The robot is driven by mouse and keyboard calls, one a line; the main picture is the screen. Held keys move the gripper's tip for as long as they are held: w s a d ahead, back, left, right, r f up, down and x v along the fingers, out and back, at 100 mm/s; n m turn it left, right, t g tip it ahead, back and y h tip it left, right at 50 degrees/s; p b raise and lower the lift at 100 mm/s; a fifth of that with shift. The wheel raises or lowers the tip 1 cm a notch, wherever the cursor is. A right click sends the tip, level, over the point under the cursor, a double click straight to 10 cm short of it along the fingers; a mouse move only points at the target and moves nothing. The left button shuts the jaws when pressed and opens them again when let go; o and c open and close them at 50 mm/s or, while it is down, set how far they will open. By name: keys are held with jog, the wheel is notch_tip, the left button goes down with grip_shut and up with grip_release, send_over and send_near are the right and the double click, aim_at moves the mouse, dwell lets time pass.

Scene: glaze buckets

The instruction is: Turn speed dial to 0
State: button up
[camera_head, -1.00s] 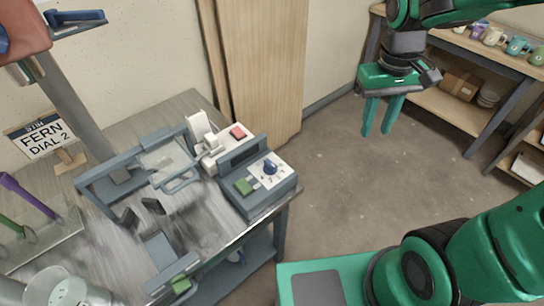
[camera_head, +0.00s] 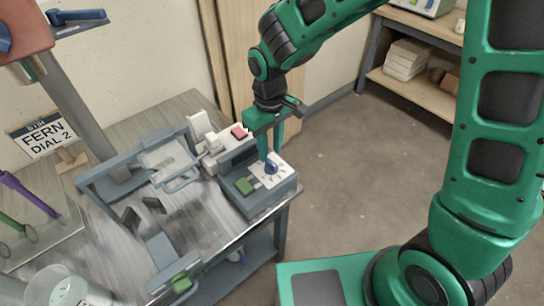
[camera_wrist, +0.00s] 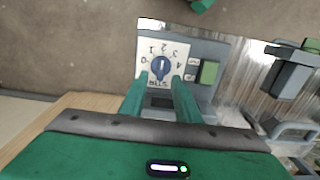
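The speed dial (camera_head: 270,167) is a blue knob on a white plate, on the sloping top of a grey control box (camera_head: 262,201). In the wrist view the dial (camera_wrist: 160,68) shows with the numbers 0 to 4 around its upper side. Its pale pointer line looks roughly upright, near 2, but is too small to read surely. My gripper (camera_head: 270,154) is over the box with its fingers down toward the dial. In the wrist view my gripper (camera_wrist: 161,77) is open, one finger either side of the knob; contact cannot be told.
A green button (camera_head: 244,186) is on the box beside the dial, and a white unit with a red button (camera_head: 239,132) stands behind. A grey frame guard (camera_head: 140,165) is on the left. A sign (camera_head: 44,136) reads "FERN DIAL 2". Floor to the right is clear.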

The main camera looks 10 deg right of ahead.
aim_at(271, 161)
jog(key=shift+f, duration=2.2)
grip_shut()
jog(key=shift+d, duration=0.15)
